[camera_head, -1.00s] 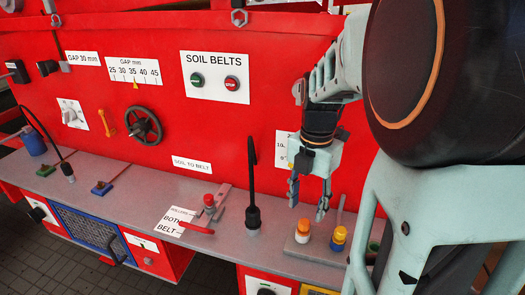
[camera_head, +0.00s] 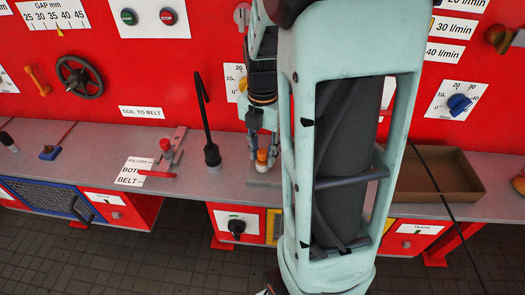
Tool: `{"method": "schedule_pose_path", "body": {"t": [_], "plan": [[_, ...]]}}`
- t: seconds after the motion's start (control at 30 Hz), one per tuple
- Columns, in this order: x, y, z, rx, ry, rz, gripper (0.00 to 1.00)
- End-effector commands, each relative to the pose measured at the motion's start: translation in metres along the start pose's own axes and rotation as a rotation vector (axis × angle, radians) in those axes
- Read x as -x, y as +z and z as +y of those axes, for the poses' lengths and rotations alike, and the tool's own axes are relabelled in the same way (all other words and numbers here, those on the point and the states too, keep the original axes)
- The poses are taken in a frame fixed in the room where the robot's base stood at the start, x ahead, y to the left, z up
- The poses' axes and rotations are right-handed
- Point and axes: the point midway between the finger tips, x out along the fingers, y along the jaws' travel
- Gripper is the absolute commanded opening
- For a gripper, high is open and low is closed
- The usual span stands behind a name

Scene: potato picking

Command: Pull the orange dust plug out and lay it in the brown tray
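An orange dust plug (camera_head: 262,156) with a white lower part stands upright on a small grey block on the bench. My gripper (camera_head: 262,144) points down at it from above, with one finger towards each side of its top. Whether the fingers touch it is too small to tell, and my arm hides part of the gripper. The brown tray (camera_head: 468,192) lies on the bench to the right, behind my arm link. Its visible inside is empty.
A black lever (camera_head: 204,115) stands upright left of the plug, and a red-handled lever (camera_head: 165,155) farther left. A black cable crosses the tray. A red panel with dials and labels rises behind the bench.

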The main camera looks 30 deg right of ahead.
Motion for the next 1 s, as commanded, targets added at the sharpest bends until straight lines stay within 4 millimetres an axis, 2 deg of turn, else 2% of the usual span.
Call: {"method": "schedule_pose_path", "body": {"t": [0.03,0.2,0.23,0.4,0.43,1.0], "plan": [[0.0,0.0,0.0,0.0,0.0,0.0,0.19],[0.0,0.0,0.0,0.0,0.0,0.0,0.0],[0.0,0.0,0.0,0.0,0.0,0.0,0.2],[0.0,0.0,0.0,0.0,0.0,0.0,0.01],[0.0,0.0,0.0,0.0,0.0,0.0,0.0],[0.016,0.0,0.0,0.0,0.0,-0.001,0.0]]}}
